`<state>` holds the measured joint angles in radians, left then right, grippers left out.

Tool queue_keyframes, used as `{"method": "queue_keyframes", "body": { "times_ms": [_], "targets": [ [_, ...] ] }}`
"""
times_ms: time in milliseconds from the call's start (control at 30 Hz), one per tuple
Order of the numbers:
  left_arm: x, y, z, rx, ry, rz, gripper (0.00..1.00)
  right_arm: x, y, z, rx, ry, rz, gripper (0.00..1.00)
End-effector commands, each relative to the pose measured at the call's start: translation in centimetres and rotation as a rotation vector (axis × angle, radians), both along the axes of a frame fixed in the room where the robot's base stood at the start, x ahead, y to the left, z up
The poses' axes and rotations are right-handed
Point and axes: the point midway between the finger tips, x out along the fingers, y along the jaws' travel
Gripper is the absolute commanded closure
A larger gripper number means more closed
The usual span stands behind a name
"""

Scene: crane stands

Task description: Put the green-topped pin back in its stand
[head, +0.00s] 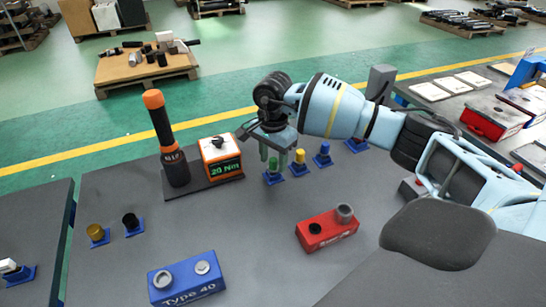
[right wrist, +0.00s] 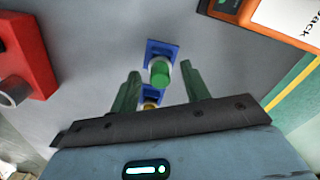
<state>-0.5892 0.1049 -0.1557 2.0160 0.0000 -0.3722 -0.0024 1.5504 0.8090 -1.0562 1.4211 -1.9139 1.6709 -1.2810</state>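The green-topped pin (head: 272,164) is upright in a small blue stand (head: 272,179) on the grey table. In the right wrist view the green top (right wrist: 161,73) shows over the pale pin body and the blue stand (right wrist: 157,48). My right gripper (head: 274,158) hangs just above the pin, fingers pointing down. In the right wrist view my right gripper (right wrist: 161,74) is open, with the green top between its two green fingertips and a gap on each side. My left gripper is not in view.
A yellow-topped pin (head: 299,156) and a blue-topped pin (head: 323,148) stand close to the right. An orange box (head: 219,152) and an orange-and-black tool (head: 161,125) stand left. A red block (head: 327,231) and blue "Type 40" block (head: 186,279) lie nearer. Table between is clear.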

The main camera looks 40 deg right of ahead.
Motion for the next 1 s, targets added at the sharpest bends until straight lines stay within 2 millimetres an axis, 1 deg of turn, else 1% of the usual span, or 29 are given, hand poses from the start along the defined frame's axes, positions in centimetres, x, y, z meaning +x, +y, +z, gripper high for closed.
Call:
{"method": "queue_keyframes", "body": {
  "times_ms": [333, 467, 1000],
  "targets": [
    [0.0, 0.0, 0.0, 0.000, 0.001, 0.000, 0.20, 0.0, 0.0, 0.0, 0.000, 0.001, 0.000, 0.54],
    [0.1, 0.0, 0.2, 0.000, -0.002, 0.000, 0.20, 0.0, 0.0, 0.3, 0.000, 0.000, 0.000, 0.54],
    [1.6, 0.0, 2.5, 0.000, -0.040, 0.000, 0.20, 0.0, 0.0, 4.0, 0.001, -0.003, 0.001, 0.54]
  ]
}}
